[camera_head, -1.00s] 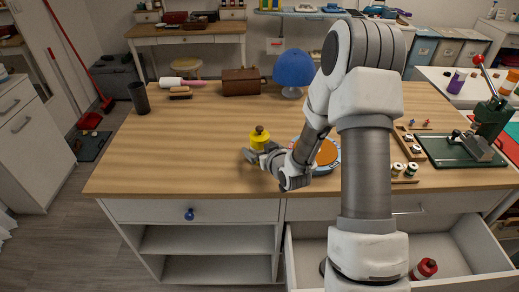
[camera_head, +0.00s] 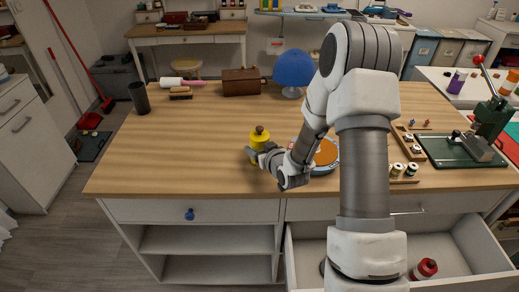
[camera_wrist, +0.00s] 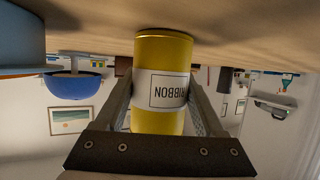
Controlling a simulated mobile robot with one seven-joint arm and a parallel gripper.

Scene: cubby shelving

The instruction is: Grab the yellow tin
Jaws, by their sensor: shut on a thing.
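In the wrist view, upside down, the tin (camera_wrist: 160,60) shows a white label reading RIBBON and sits between both fingers. My gripper (camera_head: 258,154) reaches it from the right and is shut on it; the fingers also show in the wrist view (camera_wrist: 160,105). In the head view part of the tin's lower body is hidden by my fingers. I cannot tell whether its base touches the worktop.
A round blue-rimmed item with an orange top (camera_head: 327,152) lies right of my gripper, partly behind my arm. A blue lamp (camera_head: 294,70), brown box (camera_head: 242,82) and dark cup (camera_head: 138,97) stand farther back. The worktop left of the tin is clear. A drawer (camera_head: 452,262) is open below.

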